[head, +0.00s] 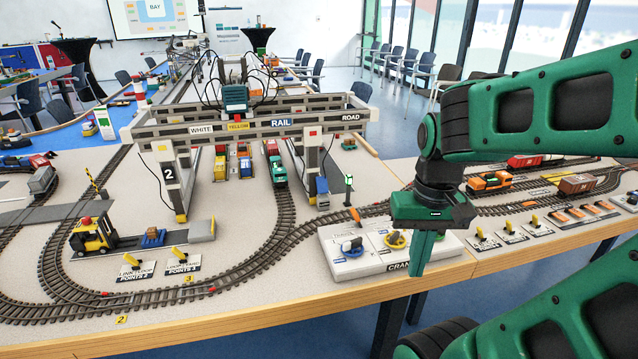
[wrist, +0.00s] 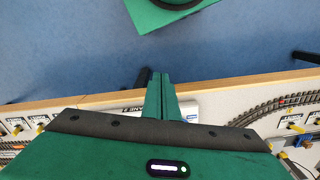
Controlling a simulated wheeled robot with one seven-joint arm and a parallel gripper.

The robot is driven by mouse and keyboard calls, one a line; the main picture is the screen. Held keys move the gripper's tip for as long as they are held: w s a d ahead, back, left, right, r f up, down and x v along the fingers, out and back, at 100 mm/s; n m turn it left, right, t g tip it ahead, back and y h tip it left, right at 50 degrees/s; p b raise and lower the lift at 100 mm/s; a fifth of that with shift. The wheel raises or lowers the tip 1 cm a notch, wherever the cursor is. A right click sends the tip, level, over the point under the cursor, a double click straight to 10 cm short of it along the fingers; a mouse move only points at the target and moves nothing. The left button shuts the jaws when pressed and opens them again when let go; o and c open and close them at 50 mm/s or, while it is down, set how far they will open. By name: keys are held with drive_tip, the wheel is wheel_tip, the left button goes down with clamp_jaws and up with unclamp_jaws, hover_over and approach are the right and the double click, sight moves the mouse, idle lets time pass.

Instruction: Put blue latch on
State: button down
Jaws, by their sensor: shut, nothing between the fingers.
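A white control panel labelled CRANE (head: 345,268) lies near the table's front edge; part of it shows in the wrist view (wrist: 197,100). On its left half is a blue-ringed control (head: 351,247) with a pale and dark lever, which I take as the blue latch; its exact setting is too small to tell. To its right is a yellow-ringed control (head: 396,240). My gripper (head: 420,262) points down at the right part of the panel, right of both controls, with its fingers together and empty. The fingers also show closed in the wrist view (wrist: 158,76).
A gantry crane with WHITE, YELLOW, RAIL and ROAD signs (head: 250,125) stands behind the panel. A small signal post (head: 348,190) rises behind the panel. Tracks curve left of it (head: 265,240). Several yellow levers (head: 480,236) line the right side.

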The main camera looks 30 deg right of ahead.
drive_tip(key=w+d+f+h, duration=0.3)
drive_tip(key=w+d+f, duration=0.15)
drive_tip(key=d, duration=0.25)
drive_tip(key=w+d+f+h, duration=0.3)
drive_tip(key=w+d, duration=0.2)
drive_tip(key=d, duration=0.2)
drive_tip(key=w+d+r+n+t+h, duration=0.2)
drive_tip(key=w+d+n+h, duration=0.4)
drive_tip(key=w, duration=0.3)
drive_tip(key=w+a+r+n+t+h, duration=0.25)
drive_tip(key=w+n+t, duration=0.4)
drive_tip(key=w, duration=0.55)
drive_tip(key=w+a+n+t+y, duration=0.4)
drive_tip(key=w+a+n+t, duration=0.3)
drive_tip(key=w+a+n, duration=0.3)
drive_tip(key=shift+a+n, duration=0.35)
drive_tip(key=shift+a, duration=0.4)
drive_tip(key=shift+w+f, duration=0.1)
